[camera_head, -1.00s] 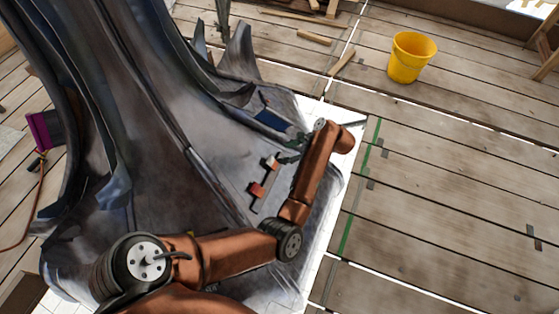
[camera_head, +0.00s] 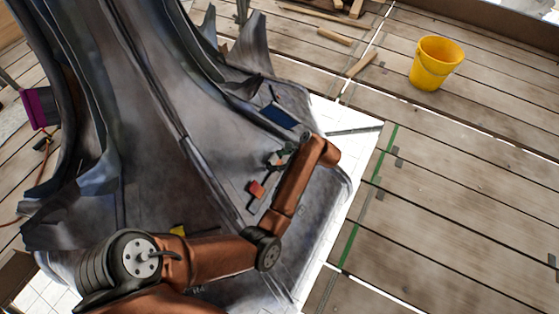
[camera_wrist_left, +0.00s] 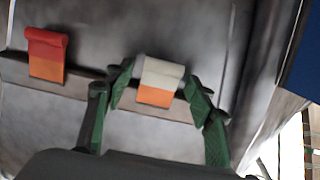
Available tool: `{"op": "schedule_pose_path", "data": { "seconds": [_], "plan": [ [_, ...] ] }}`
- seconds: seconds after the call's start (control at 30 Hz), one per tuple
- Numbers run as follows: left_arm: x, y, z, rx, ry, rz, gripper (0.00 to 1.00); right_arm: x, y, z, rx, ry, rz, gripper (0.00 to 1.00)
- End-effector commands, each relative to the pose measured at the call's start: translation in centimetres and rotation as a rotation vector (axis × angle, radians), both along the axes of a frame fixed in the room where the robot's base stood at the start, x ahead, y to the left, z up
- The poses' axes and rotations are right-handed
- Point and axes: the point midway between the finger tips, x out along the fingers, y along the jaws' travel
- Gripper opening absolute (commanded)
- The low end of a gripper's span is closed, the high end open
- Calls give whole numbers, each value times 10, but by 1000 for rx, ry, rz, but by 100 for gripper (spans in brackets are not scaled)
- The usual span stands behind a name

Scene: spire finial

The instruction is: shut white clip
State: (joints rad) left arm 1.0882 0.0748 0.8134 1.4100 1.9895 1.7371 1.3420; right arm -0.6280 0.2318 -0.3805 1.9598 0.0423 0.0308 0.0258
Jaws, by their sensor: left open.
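The white clip (camera_wrist_left: 163,73) has a white upper part and an orange lower part and sits on a dark strip along the grey metal surface. In the wrist view, my left gripper (camera_wrist_left: 159,84) is open, its green fingers on either side of the white clip. I cannot tell whether they touch it. In the head view, my left gripper (camera_head: 284,154) reaches down to the surface from the right and mostly hides the white clip. A red clip (camera_wrist_left: 47,43) with an orange lower part is on the same strip to the left. It also shows in the head view (camera_head: 257,189).
The curved grey metal spire piece (camera_head: 150,130) fills the left. A dark blue flat item (camera_head: 279,115) lies just beyond the gripper. A yellow bucket (camera_head: 436,63) stands on the plank floor, and wood pieces (camera_head: 335,37) lie at the back. The right floor is mostly clear.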

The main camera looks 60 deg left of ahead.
Motion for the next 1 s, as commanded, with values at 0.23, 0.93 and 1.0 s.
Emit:
{"op": "schedule_pose_path", "data": {
  "seconds": [0.23,0.93,1.0],
  "plan": [
    [0,1,0,0,-2,0,50,0,0,0,1,-4,1,50],
    [0,0,0,-3,-3,0,7,0,0,0,0,-3,0,50],
    [0,1,2,-19,-14,0,7,1,0,2,-2,6,0,50]
  ]
}}
